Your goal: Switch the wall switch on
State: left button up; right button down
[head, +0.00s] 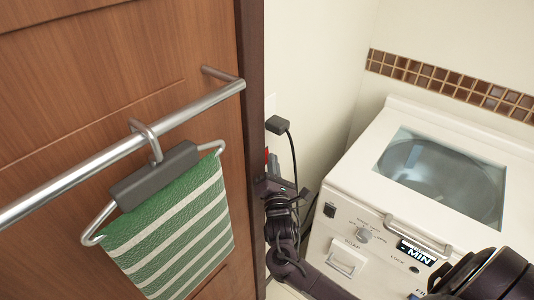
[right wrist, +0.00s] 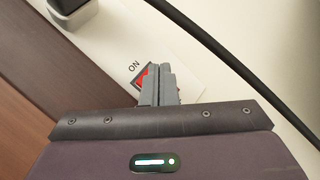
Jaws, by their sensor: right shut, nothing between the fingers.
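The wall switch (right wrist: 143,74) shows in the right wrist view as a red rocker on a white plate, with the word ON beside it. In the head view only a small red part of the switch (head: 266,154) shows beside the brown door edge. My right gripper (right wrist: 159,70) is shut and empty, with its fingertips over the rocker's side and hiding part of it. I cannot tell whether they touch it. In the head view my right gripper (head: 270,168) is small and partly hidden by its own arm. My left gripper is not in view.
A black plug (head: 278,125) with a hanging cord (head: 293,160) is on the wall just above the switch. A brown door (head: 110,60) with a metal bar (head: 130,145) and a green striped towel (head: 175,240) is left. A white washing machine (head: 375,195) stands right.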

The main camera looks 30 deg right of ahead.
jog(key=shift+s+d+p, duration=0.25)
jog(key=shift+s+p, duration=0.05)
jog(key=shift+s, duration=0.3)
jog(key=s+p, duration=0.1)
jog(key=s+d, duration=0.1)
jog(key=s, duration=0.1)
jog(key=s+d+p, duration=0.1)
jog(key=shift+s+f+p, duration=0.25)
jog(key=shift+f+p, duration=0.1)
jog(key=shift+f, duration=0.15)
